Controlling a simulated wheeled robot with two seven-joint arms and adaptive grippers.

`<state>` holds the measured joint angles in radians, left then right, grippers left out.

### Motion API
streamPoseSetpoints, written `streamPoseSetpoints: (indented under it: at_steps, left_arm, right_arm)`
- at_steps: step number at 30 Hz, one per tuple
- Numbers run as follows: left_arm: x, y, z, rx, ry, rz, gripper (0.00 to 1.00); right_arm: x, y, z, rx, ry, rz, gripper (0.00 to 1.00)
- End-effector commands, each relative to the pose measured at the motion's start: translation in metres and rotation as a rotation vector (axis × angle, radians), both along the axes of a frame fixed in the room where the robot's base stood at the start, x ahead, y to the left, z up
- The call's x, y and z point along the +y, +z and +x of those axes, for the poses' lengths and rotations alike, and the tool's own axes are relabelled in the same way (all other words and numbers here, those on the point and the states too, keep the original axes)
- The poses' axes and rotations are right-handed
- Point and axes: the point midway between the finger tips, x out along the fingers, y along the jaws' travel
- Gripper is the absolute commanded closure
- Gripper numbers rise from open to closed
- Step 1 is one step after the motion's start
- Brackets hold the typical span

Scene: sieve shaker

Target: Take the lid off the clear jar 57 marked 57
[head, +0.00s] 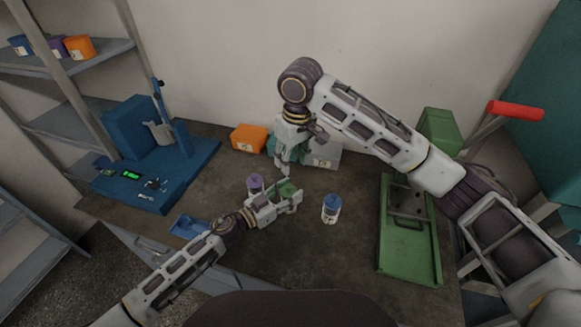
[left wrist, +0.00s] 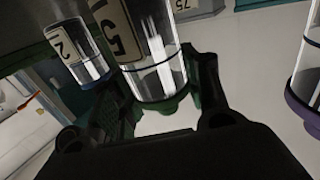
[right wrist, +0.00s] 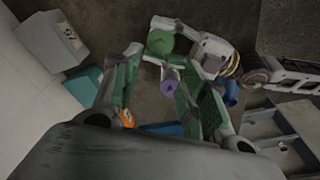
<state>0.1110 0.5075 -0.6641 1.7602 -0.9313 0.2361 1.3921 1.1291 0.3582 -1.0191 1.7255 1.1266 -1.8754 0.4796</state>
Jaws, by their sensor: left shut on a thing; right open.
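A clear jar with a green lid (head: 287,189) is held in my left gripper (head: 285,201), which is shut on it. In the left wrist view this jar (left wrist: 150,50) is between the fingers, and its label shows a 5; the rest of the label is cut off. My right gripper (head: 288,163) is open and empty, just above and behind the jar. In the right wrist view the green lid (right wrist: 160,42) is near the left fingertip of my right gripper, with no visible grip on it.
A purple-lidded jar (head: 255,184) stands left of the held jar; a blue-lidded jar (head: 330,208) stands right of it. A blue tray (head: 186,227) lies by my left arm. An orange bin (head: 249,138) and grey bin (head: 325,155) stand behind. The table's front middle is clear.

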Motion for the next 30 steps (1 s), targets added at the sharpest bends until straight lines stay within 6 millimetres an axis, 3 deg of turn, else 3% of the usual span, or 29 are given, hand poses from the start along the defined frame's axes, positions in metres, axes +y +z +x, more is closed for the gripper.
streamPoseSetpoints:
  at_steps: [6,17,18,24,30]
  left_arm:
    - [0.000,0.001,0.000,-0.002,0.000,-0.001,0.97]
    - [0.000,0.002,0.000,-0.002,-0.001,-0.001,0.97]
    - [0.000,0.002,0.000,-0.002,-0.001,-0.001,0.51]
    - [0.000,0.001,0.000,-0.001,-0.001,-0.002,0.29]
    - [0.000,0.001,0.000,-0.001,-0.001,-0.002,0.29]
  right_arm:
    - [-0.001,0.018,-0.002,0.000,0.001,0.001,0.57]
    - [-0.002,0.022,-0.002,0.001,0.001,0.001,0.57]
    - [-0.002,0.022,-0.002,0.001,0.001,0.001,0.57]
    - [-0.002,0.022,-0.002,0.000,0.000,0.000,0.57]
    - [-0.002,0.022,-0.002,0.000,0.000,0.000,0.57]
